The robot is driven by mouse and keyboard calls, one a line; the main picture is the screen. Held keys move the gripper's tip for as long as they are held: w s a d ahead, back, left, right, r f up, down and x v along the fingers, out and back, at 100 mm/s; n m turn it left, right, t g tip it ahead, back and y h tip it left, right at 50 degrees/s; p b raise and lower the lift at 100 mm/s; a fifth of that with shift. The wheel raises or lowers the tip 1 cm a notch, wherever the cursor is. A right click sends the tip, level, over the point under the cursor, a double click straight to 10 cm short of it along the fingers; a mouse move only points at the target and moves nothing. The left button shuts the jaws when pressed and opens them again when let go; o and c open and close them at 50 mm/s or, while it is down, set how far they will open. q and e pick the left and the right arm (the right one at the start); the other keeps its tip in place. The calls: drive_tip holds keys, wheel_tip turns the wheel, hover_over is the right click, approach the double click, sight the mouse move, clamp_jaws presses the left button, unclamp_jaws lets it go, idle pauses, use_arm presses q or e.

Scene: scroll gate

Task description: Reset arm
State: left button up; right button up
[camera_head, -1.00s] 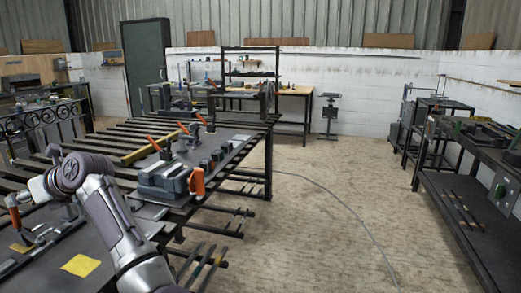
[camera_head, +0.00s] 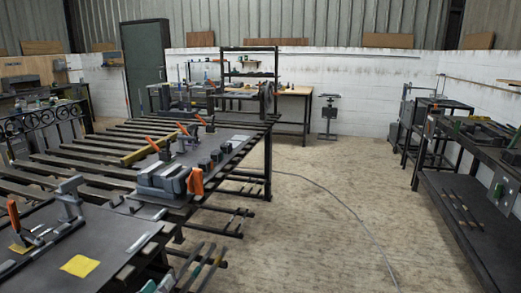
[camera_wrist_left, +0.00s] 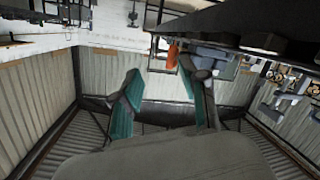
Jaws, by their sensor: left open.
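My left gripper (camera_wrist_left: 158,98) shows in the left wrist view with its two teal-padded fingers spread apart and nothing between them. In the head view only the teal tips of my left gripper (camera_head: 157,285) peek in at the bottom edge, beside the near end of the slatted welding table (camera_head: 100,222). The rest of my left arm is out of that frame. My right arm and gripper are in neither view.
A grey vise-like block (camera_head: 163,180) with an orange part and several clamps stand on the table. A yellow sheet (camera_head: 80,265) lies on its near plate. A dark workbench (camera_head: 465,215) stands at the right. The floor (camera_head: 310,220) between is mostly clear, with a thin cable across it.

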use_arm(q)
drive_tip(key=s+d+f+m+g+y, duration=0.1)
drive_tip(key=s+f+m+g, duration=0.1)
drive_tip(key=s+f+g, duration=0.5)
drive_tip(key=s+d+f+m+g+y, duration=0.15)
drive_tip(key=s+f, duration=0.35)
drive_tip(key=s, duration=0.6)
drive_tip(key=s+f+m+g, duration=0.2)
drive_tip(key=s+f+g, duration=0.3)
drive_tip(key=s, duration=0.5)
wheel_tip(320, 180, down, 23)
drive_tip(key=p, duration=0.2)
drive_tip(key=s+a+f+g+p, duration=0.1)
drive_tip(key=s+a+f+p, duration=0.1)
drive_tip(key=s+f, duration=1.3)
drive_tip(key=shift+s+a+f+p, duration=0.3)
drive_tip(key=shift+s+a, duration=0.2)
drive_tip(key=shift+s, duration=0.75)
